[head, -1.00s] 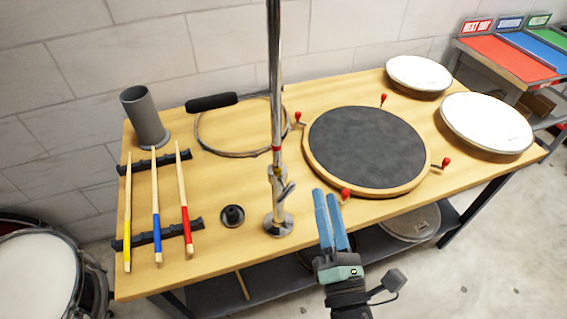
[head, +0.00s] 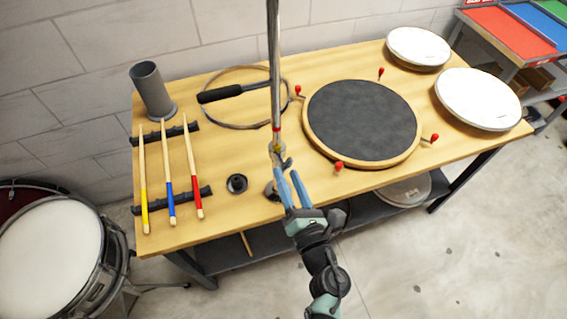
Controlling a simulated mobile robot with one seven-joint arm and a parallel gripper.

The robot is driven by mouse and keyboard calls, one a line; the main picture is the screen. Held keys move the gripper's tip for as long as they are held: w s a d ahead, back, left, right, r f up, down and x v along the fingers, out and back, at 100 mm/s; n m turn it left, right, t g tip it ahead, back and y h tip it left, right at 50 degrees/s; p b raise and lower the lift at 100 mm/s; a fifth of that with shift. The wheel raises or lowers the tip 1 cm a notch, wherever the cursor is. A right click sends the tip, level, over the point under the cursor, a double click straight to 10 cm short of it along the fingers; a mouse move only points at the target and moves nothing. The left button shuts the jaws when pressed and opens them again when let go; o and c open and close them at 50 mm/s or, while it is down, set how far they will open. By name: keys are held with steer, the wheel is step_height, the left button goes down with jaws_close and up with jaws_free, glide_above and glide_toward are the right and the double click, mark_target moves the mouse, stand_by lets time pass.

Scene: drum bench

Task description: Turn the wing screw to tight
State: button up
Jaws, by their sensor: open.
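The chrome stand pole (head: 274,70) rises from the front of the bench, with a red band around it. A collar low on the pole carries the small grey wing screw (head: 287,162), sticking out on its right side. My gripper (head: 288,174) has two blue fingers, open, with the tips just below and close to the wing screw. I cannot tell whether they touch it. The fingers and the arm partly hide the lower pole and its round base (head: 270,190).
On the wooden bench (head: 220,207), three drumsticks (head: 168,180) lie on black rests at left, near a grey tube (head: 151,92). A small black round part (head: 237,184) lies left of the base. A dark round pad (head: 362,120) with red-handled clamps is at right.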

mark_target(285, 172)
steer(key=shift+x, duration=1.7)
jaws_close()
